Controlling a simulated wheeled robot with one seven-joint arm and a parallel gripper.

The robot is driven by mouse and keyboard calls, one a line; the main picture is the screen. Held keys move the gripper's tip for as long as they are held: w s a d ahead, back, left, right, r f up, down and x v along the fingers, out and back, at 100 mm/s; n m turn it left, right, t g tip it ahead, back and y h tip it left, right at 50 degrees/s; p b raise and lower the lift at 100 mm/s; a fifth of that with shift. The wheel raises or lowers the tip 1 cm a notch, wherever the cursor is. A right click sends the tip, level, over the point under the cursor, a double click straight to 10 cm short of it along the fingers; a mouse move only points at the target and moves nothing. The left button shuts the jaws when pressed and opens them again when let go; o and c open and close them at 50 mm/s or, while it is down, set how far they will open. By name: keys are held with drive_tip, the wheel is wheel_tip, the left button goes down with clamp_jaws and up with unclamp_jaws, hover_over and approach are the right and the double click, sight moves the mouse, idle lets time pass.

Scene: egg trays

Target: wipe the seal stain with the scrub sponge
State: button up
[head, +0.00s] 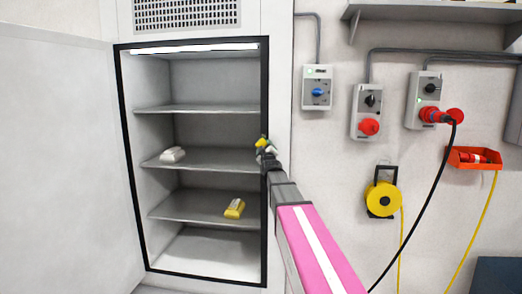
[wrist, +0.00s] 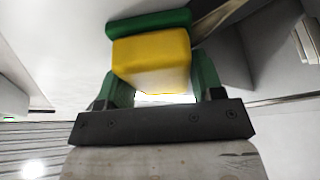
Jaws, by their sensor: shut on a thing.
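My gripper (head: 267,152) is at the right side of the open cabinet's black door seal (head: 264,215). In the wrist view its green fingers (wrist: 152,92) are shut on the scrub sponge (wrist: 152,58), a yellow block with a green scrub layer. The sponge also shows small in the head view (head: 260,143), level with the middle shelf. Its green side faces a pale surface; I cannot tell whether it touches. The seal stain cannot be made out in either view; my gripper and arm cover part of the seal's right side.
The cabinet door (head: 65,160) stands wide open at left. A white pack (head: 172,154) lies on the middle shelf, a yellow pack (head: 234,209) on a lower one.

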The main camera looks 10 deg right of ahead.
sight(260, 144)
drive_tip(key=shift+s+d, duration=0.15)
drive_tip(key=shift+d, duration=0.5)
drive_tip(key=shift+r, duration=0.15)
drive_tip(key=shift+s+r, duration=0.15)
drive_tip(key=shift+r, duration=0.85)
drive_tip(key=shift+w+a, duration=0.25)
drive_tip(key=shift+a, duration=0.4)
drive_tip(key=shift+w+a, duration=0.25)
drive_tip(key=shift+a, duration=0.35)
drive_tip(key=shift+w+a, duration=0.25)
drive_tip(key=shift+a, duration=0.4)
drive_tip(key=shift+s+a, duration=0.3)
drive_tip(key=shift+s, duration=0.65)
drive_tip(key=shift+s+a, duration=0.3)
drive_tip(key=shift+s, duration=0.65)
drive_tip(key=shift+s+a, duration=0.3)
drive_tip(key=shift+s, duration=0.65)
drive_tip(key=shift+s, duration=0.1)
